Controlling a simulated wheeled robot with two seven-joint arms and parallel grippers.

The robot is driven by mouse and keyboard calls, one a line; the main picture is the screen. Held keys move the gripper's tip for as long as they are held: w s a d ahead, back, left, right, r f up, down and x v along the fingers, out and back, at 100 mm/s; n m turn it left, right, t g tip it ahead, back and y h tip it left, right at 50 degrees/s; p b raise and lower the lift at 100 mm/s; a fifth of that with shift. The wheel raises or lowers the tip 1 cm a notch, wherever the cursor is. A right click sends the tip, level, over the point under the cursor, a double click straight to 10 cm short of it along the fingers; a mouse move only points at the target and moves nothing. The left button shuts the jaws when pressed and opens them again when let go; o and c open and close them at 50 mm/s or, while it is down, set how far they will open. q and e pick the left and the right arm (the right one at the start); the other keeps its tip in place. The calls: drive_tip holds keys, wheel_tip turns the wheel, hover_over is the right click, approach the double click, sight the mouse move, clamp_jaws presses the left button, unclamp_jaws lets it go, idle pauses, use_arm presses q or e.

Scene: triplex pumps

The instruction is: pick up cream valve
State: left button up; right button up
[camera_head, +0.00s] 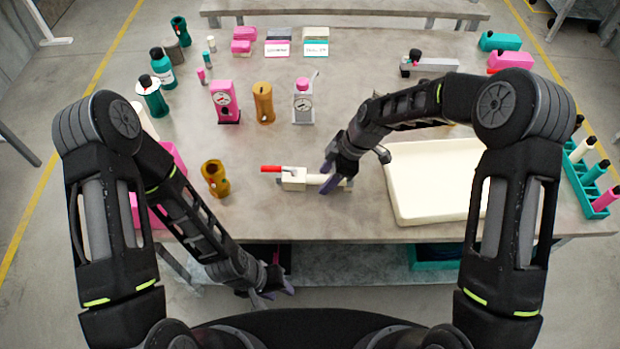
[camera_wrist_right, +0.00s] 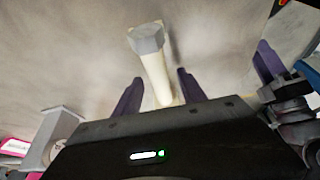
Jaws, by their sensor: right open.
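The cream valve (camera_head: 293,180) lies on the table near the front middle. Its red handle (camera_head: 271,169) points left and its pipe runs right. My right gripper (camera_head: 338,186) is open at the pipe's right end. In the right wrist view the pipe (camera_wrist_right: 156,78), with a grey hexagonal end (camera_wrist_right: 146,39), lies between the two purple fingers (camera_wrist_right: 160,84), with gaps on both sides. The fingers hide part of the valve in the head view. My left gripper (camera_head: 272,290) hangs in front of the table edge, empty, its fingers apart.
A cream tray (camera_head: 400,208) lies right of the valve. A brown cylinder (camera_head: 215,178) stands to the left. A grey gauge unit (camera_head: 303,107), a brown cylinder (camera_head: 263,103) and a pink gauge unit (camera_head: 225,103) stand behind. A teal rack (camera_head: 588,180) is at the right edge.

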drive_tip(key=shift+f, duration=0.2)
idle(0.3)
clamp_jaws()
idle(0.4)
idle(0.9)
